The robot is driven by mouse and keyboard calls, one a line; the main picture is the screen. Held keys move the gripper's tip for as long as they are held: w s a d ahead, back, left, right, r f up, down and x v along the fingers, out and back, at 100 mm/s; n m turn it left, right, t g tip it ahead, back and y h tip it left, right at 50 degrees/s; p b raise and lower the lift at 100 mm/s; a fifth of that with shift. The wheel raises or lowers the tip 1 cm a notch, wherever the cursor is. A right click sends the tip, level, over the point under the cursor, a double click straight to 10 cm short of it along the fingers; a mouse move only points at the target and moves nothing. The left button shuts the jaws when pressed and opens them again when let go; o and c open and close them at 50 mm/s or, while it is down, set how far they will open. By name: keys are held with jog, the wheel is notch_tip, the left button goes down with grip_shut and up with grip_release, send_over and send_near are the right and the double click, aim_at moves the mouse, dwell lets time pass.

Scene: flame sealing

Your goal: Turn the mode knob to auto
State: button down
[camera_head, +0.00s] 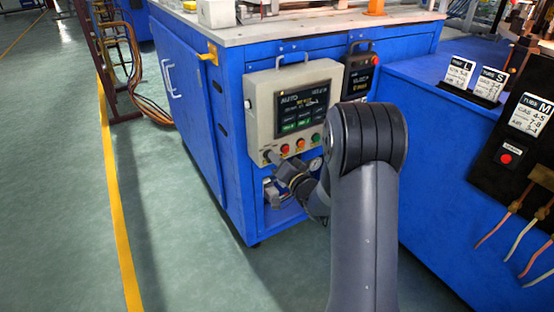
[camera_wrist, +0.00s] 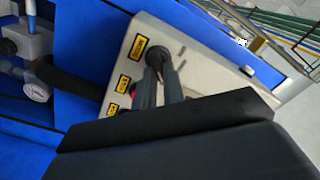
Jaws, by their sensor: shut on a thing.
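The beige control box (camera_head: 257,128) hangs on the front of the blue cabinet. It has a dark screen (camera_head: 308,109) with small text and a row of coloured buttons. My gripper (camera_head: 271,157) is at the box's lower left corner. In the wrist view its two fingers (camera_wrist: 159,68) are closed on the dark round mode knob (camera_wrist: 157,52) on the pale panel. The fingers partly cover the knob, and its pointer direction cannot be made out. Yellow labels (camera_wrist: 139,46) lie left of the knob.
A pressure gauge (camera_wrist: 36,91) and dark hose are near the box. A second dark panel (camera_head: 359,76) hangs to its right. A blue bench (camera_head: 440,110) with size cards stands at right. The green floor at left is clear.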

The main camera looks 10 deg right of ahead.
jog(key=c, duration=1.5)
grip_release()
jog(key=shift+s, duration=0.1)
jog(key=p+v, duration=0.1)
jog(key=v, duration=0.9)
jog(key=shift+s+p, duration=0.35)
jog(key=shift+p, duration=0.05)
jog(key=shift+d, duration=0.1)
jog(key=b+x, duration=0.2)
jog(key=x, duration=0.9)
